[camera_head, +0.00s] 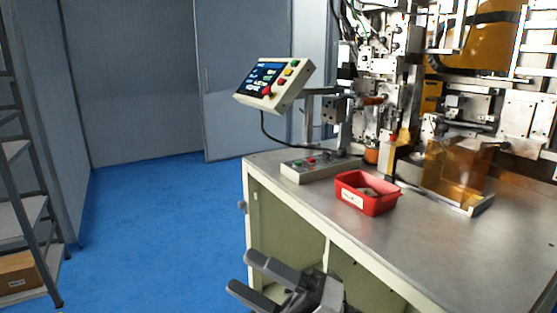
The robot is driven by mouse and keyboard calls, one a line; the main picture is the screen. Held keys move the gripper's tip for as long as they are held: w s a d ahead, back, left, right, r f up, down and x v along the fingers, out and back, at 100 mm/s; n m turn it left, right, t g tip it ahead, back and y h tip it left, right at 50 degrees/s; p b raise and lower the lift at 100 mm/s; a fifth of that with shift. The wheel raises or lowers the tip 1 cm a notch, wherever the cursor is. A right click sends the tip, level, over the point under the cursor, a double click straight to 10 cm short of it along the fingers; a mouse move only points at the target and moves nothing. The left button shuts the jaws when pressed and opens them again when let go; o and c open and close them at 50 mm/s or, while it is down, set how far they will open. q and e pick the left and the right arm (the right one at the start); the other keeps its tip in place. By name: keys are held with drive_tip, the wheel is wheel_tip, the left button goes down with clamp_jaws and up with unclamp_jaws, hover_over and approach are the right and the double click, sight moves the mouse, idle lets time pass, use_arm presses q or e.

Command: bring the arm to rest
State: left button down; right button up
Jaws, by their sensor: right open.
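My right gripper (258,276) is in the lower middle of the head view, in front of the workbench's near side. Its two dark fingers point left and are spread apart, with nothing between them. It appears apart from the bench (420,240). My left gripper is not in view. The coil winder (385,75) stands on the back of the bench, with several metal plates and brackets.
A red bin (367,193) with small parts sits near the bench's front edge. Behind it are a button box (318,166) and a tilted control panel (273,84). A shelf rack (30,212) stands at far left. Blue floor (160,220) is clear between.

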drive_tip(key=w+d+f+m+t+h, duration=0.1)
drive_tip(key=d+f+m+t+h, duration=0.3)
drive_tip(key=m, duration=0.4)
drive_tip(key=w+d+f+m+t+h, duration=0.1)
drive_tip(key=d+f+m+t+h, duration=0.1)
drive_tip(key=f+m+t+h, duration=0.4)
drive_tip(key=s+d+f+m+g+h, duration=0.2)
drive_tip(key=s+d+f+m+h, duration=0.2)
drive_tip(key=f+m, duration=0.4)
drive_tip(key=s+d+f+m+g+h, duration=0.3)
drive_tip(key=s+d+f+m+h, duration=0.2)
drive_tip(key=f, duration=0.7)
drive_tip(key=s+d+m, duration=0.2)
drive_tip(key=s+m, duration=0.2)
drive_tip(key=shift+d+f+m, duration=0.15)
drive_tip(key=shift+d+m, duration=0.05)
drive_tip(key=shift+m, duration=0.1)
